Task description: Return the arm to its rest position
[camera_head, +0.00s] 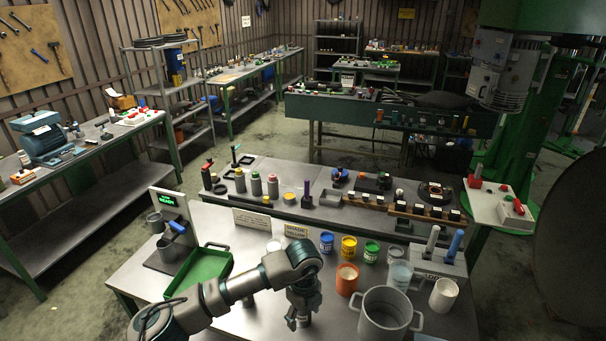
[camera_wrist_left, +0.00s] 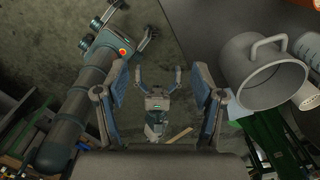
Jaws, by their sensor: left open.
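My left gripper (camera_head: 303,312) hangs at the end of my left arm, which comes in from the lower left and bends down over the front of the metal table (camera_head: 250,317). In the left wrist view the two fingers of this gripper (camera_wrist_left: 160,115) stand wide apart, with nothing held between them. The large grey pot (camera_head: 386,312) stands to the right of the gripper, apart from it. A grey pot with a handle (camera_wrist_left: 264,78) shows at the right of the left wrist view.
A green tray (camera_head: 199,272) lies left of the arm. A scale with a green display (camera_head: 167,199) stands behind it. An orange container (camera_head: 347,281), several paint cans and a white cup (camera_head: 443,295) stand to the right.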

